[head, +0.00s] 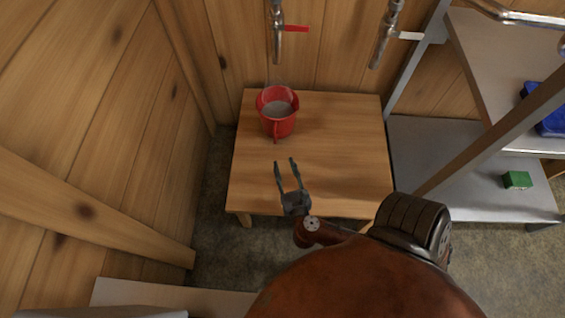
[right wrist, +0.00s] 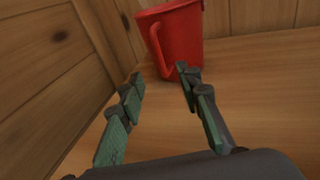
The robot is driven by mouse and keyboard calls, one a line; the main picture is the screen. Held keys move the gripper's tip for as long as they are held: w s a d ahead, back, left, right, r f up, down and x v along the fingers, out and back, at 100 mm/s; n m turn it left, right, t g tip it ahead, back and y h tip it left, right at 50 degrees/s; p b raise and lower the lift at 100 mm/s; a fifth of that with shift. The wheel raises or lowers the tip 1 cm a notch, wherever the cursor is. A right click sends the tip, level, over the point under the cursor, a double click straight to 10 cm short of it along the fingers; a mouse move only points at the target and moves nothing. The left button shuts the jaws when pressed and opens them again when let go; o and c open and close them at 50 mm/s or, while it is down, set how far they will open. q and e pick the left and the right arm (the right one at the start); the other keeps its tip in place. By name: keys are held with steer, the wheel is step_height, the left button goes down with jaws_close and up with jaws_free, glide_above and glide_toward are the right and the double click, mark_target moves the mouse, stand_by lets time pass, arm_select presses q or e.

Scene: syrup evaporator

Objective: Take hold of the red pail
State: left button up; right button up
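The red pail (head: 283,127) stands upright on the small wooden table, near its back left, with a greyish content or inside showing at the top. Its handle faces the front, towards my right gripper. My right gripper (head: 285,166) is open and empty in front of the pail, its fingers pointing at it with a gap between. In the right wrist view the pail (right wrist: 182,40) is just beyond the open fingertips (right wrist: 158,78), with its handle at the left side. My left gripper is not in view.
The wooden table (head: 350,165) is otherwise clear. Two metal taps, one with a red lever (head: 296,29) and one with a white lever (head: 409,36), hang above its back edge. Wooden walls stand at left and back. A metal shelf (head: 470,190) with a green box (head: 517,180) is at right.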

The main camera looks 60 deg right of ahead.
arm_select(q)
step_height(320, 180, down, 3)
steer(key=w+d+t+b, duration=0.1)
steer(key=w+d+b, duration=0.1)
arm_select(e)
glide_toward(275, 138)
steer(key=x, duration=0.4)
steer(key=shift+f, duration=0.35)
steer(key=p+x, duration=0.2)
steer(key=x, duration=0.3)
steer(key=shift+d+r, duration=0.1)
steer(key=shift+r, duration=0.1)
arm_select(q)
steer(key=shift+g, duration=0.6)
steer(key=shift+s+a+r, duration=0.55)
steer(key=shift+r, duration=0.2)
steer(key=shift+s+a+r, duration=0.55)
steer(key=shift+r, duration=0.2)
arm_select(e)
steer(key=shift+w+d+f, duration=0.15)
steer(key=shift+w+d, duration=0.35)
steer(key=shift+c, duration=0.5)
jaws_close()
